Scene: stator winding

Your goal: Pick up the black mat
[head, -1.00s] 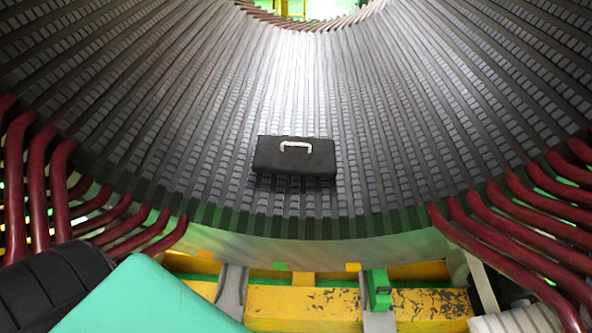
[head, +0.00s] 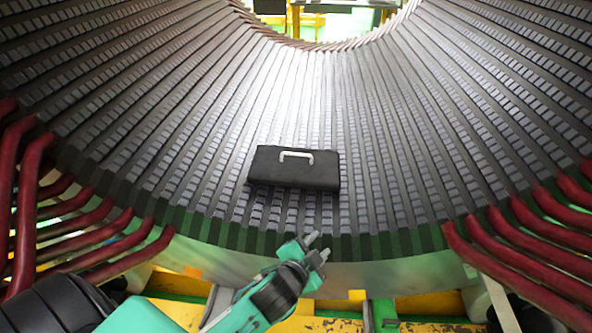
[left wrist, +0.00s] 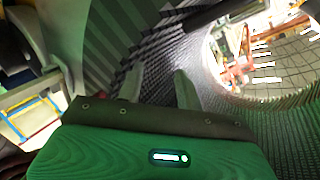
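The black mat (head: 292,173) is a dark, flat rectangular block with a white handle (head: 297,155) along its upper edge. It lies on the ribbed inner surface of the stator in the middle of the head view. My left gripper (head: 318,247) is below the mat and slightly to its right, near the stator's lower rim, apart from the mat. Its two fingers are spread with nothing between them. They also show in the left wrist view (left wrist: 160,88), where I cannot make out the mat. My right gripper is not in view.
The ribbed stator (head: 410,150) curves up on both sides. Dark red bars stick out at the left (head: 90,240) and right (head: 520,255) of its lower rim. A yellow beam (head: 320,323) runs below. The ribbed surface around the mat is clear.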

